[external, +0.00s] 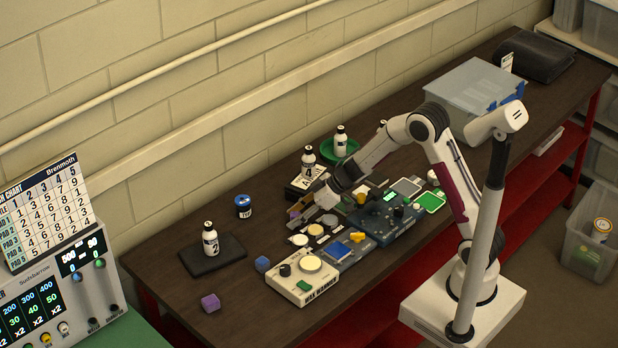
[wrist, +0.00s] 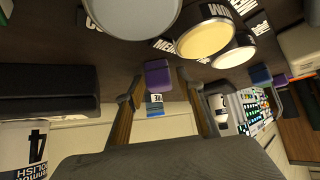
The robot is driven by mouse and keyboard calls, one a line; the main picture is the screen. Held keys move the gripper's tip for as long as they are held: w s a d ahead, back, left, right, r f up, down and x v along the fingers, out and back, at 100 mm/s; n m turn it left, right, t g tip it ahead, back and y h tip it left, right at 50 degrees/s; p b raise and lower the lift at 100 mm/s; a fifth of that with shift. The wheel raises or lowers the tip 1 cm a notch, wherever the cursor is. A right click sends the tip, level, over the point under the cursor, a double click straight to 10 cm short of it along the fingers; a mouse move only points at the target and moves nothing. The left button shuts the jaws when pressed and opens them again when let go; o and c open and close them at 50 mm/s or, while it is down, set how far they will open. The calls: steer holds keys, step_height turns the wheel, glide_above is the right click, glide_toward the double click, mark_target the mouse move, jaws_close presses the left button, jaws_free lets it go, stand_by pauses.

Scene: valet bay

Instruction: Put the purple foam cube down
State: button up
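A purple cube (wrist: 158,75) shows between or just past my fingertips in the wrist view, with a gap to each finger. In the external view a small purple patch (external: 295,214) shows beside the tip of my gripper (external: 307,206), mostly hidden. My gripper also shows in the wrist view (wrist: 157,88), its two fingers spread apart; I see no contact with the cube. Whether that cube rests on the table is unclear. Another purple cube (external: 210,303) sits on the table near its front left end, well away from my gripper.
A blue cube (external: 262,263) lies by the cream wax warmer box (external: 303,281). A blue jar (external: 243,206) and a white bottle (external: 210,240) on a dark mat (external: 232,247) stand to the left. Bottle 4 (external: 308,161) stands close behind my gripper. Round pads crowd its front side.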

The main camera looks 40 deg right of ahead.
steer(key=shift+r, duration=0.15)
stand_by(0.3)
steer(key=shift+v, duration=6)
steer(key=shift+r, duration=0.1)
